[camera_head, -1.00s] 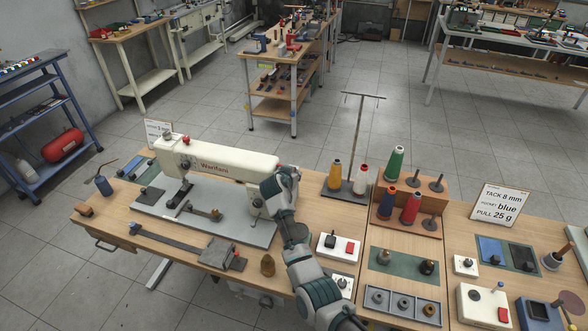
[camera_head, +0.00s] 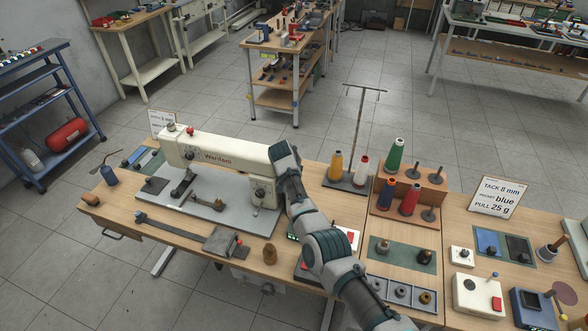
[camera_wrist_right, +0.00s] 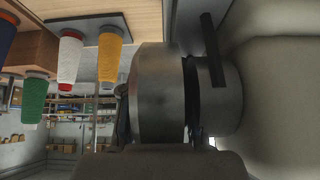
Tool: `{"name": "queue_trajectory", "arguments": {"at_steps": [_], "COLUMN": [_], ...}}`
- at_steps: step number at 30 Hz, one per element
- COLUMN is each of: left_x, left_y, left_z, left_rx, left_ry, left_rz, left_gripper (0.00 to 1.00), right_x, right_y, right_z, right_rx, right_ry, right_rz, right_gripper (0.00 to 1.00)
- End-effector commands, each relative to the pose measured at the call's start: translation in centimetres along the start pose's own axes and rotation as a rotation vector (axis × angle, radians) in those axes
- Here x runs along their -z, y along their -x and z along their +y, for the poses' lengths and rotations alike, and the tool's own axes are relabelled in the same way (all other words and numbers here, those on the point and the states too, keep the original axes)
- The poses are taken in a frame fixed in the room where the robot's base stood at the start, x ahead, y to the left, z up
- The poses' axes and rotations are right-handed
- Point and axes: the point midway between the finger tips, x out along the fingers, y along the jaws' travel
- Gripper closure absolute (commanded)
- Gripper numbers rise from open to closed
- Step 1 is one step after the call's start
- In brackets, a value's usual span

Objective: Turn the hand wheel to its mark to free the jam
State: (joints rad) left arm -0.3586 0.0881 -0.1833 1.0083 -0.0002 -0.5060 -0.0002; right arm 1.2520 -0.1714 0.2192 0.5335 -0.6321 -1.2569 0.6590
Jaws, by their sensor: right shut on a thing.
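The white sewing machine (camera_head: 215,152) stands on its grey bed plate on the bench. Its right end is behind my right arm, so the hand wheel is hidden in the head view. In the right wrist view a smooth metal wheel (camera_wrist_right: 160,92) fills the middle, with a grey collar (camera_wrist_right: 228,95) beside it and a black bar (camera_wrist_right: 212,50) on the pale housing. My right gripper (camera_head: 284,152) is at the machine's right end, shut on the wheel; its fingers are mostly hidden. I cannot make out the wheel's mark. My left gripper is not in view.
Thread cones stand right of the arm, a yellow one (camera_head: 336,166) and a green one (camera_head: 395,155) among them, beside a tall thread stand (camera_head: 359,130). A brown bobbin-like piece (camera_head: 269,254) stands at the front edge. A button box is partly behind my arm.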

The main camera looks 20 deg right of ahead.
Motion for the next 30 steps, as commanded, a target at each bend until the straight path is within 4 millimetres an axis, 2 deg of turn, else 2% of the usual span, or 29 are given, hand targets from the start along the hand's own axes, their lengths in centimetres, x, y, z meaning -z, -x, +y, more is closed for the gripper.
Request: {"name": "queue_trajectory", "arguments": {"at_steps": [7, 8, 9, 21, 26, 30], "left_x": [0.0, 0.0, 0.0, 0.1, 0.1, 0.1], "left_y": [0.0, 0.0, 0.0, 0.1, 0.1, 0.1], "left_z": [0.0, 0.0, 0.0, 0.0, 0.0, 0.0], "left_rx": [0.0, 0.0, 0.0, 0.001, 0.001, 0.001], "left_ry": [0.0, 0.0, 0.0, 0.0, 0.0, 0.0], "left_rz": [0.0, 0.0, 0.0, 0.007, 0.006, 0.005], "left_gripper": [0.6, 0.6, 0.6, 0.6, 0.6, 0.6], "right_x": [0.4, 0.5, 0.4, 0.2, 0.2, 0.2], "right_y": [0.3, 0.3, 0.3, 0.7, 2.6, 5.6], "right_z": [-0.1, -0.1, -0.1, -0.1, -0.1, -0.2], "right_rx": [0.006, 0.006, 0.006, 0.003, 0.004, 0.006], "right_ry": [-0.002, -0.002, -0.002, -0.001, -0.002, -0.003], "right_rz": [0.011, 0.011, 0.011, 0.007, 0.008, 0.009], "right_gripper": [1.0, 0.62, 0.58, 0.58, 0.58, 0.58]}}
